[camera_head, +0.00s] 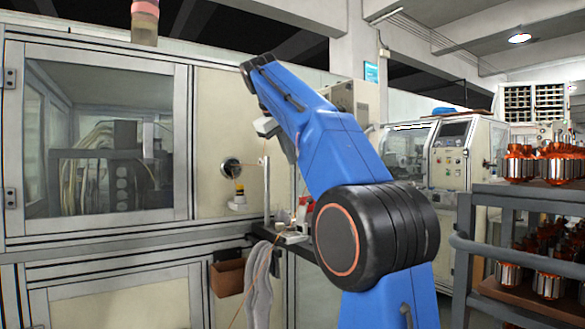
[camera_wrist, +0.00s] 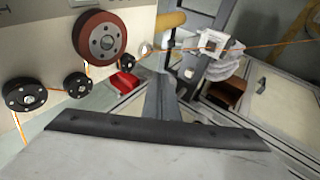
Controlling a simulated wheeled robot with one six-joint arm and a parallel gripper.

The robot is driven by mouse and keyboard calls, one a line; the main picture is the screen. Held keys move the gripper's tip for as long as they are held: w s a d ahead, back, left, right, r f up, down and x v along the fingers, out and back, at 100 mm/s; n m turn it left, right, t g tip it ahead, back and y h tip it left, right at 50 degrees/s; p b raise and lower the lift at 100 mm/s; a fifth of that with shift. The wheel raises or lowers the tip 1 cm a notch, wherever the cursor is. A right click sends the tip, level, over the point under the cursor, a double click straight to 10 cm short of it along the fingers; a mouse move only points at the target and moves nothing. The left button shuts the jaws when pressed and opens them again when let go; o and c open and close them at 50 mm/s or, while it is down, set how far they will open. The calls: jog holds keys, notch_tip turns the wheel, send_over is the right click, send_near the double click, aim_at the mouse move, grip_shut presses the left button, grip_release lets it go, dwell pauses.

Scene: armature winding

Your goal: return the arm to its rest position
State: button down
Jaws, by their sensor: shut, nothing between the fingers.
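My blue arm (camera_head: 325,150) rises from the lower right of the head view and reaches up and left in front of the cream machine. My gripper (camera_wrist: 164,88) points away from the wrist camera, and its dark fingers are together with nothing between them. In the head view I cannot make out the fingertips.
Black rollers (camera_wrist: 76,85) and a red-brown wheel (camera_wrist: 102,38) guide an orange wire (camera_wrist: 262,46) near my gripper. A cream machine (camera_head: 225,125) with a window stands behind the arm. A brown bin (camera_head: 227,278) hangs at its front. A rack (camera_head: 505,195) with copper armatures (camera_head: 517,163) stands right.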

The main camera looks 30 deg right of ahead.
jog(key=s+a+f+y, duration=0.2)
jog(key=s+a+f, duration=0.3)
jog(key=s+f, duration=0.6)
jog(key=s+a+f+m+y, duration=0.1)
jog(key=s+a+f, duration=0.5)
jog(key=s+f, duration=0.6)
jog(key=s+a+f+y, duration=0.3)
jog(key=s+f, duration=0.9)
jog(key=f, duration=1.5)
jog(key=a, duration=0.2)
jog(key=shift+s+a+f+t+y, duration=0.25)
jog(key=shift+a+f+t+y, duration=0.05)
jog(key=shift+a+f+t, duration=0.1)
